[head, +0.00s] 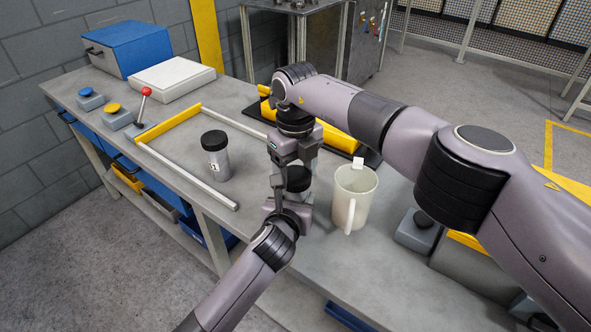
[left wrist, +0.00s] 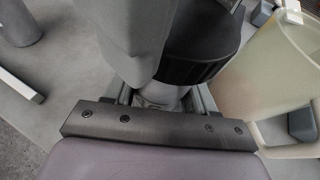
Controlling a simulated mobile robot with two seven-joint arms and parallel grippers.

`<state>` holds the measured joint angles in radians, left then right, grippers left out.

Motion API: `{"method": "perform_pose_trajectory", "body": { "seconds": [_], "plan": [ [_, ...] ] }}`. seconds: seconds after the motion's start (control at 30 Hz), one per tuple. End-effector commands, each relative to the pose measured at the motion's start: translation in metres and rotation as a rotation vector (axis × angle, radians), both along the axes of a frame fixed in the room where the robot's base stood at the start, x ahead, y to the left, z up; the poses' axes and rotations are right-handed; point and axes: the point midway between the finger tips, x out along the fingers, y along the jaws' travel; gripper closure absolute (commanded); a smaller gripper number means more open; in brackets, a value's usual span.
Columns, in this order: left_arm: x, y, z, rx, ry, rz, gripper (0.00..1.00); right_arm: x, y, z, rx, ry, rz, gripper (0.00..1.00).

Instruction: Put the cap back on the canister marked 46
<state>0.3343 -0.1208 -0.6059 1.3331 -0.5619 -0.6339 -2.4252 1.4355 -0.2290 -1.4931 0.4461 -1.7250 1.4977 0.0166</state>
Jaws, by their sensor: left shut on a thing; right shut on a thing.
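A grey canister (head: 305,197) stands near the middle of the bench, mostly covered by my two grippers, and no number shows on it. A black cap (head: 299,180) is at its top; it also shows in the left wrist view (left wrist: 200,66), with a strip of the canister (left wrist: 158,93) below it. My right gripper (head: 297,166) comes from above and is shut on the cap. My left gripper (head: 290,201) comes from the near side and is shut on the canister. I cannot tell whether the cap is seated or just held over the top.
A second capped canister (head: 216,163) with a partly legible mark stands to the left. A pale mug (head: 353,197) stands close on the right. A metal rail (head: 190,178) and a yellow rail (head: 168,124) lie left. A red-knobbed lever (head: 145,93) stands farther back.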

Motion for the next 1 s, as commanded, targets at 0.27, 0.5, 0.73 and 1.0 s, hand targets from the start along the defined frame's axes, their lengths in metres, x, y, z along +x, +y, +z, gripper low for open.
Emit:
{"method": "perform_pose_trajectory", "body": {
  "seconds": [0.27,0.5,0.73,1.0],
  "plan": [
    [0.0005,0.0009,0.0003,0.001,0.000,0.002,1.00,-0.0003,0.0003,0.0000,0.000,0.001,-0.440,0.70],
    [0.0005,0.0009,0.0002,0.001,0.000,0.002,1.00,-0.0002,0.0001,-0.0002,-0.001,0.001,-0.823,0.70],
    [0.0005,0.0009,0.0002,0.001,0.000,0.002,1.00,-0.0002,0.0002,-0.0004,-0.001,0.001,-1.190,0.70],
    [0.0005,0.0008,0.0002,0.002,0.000,0.001,1.00,-0.0001,0.0002,-0.0005,0.000,0.001,-1.621,0.70]
  ]
}}
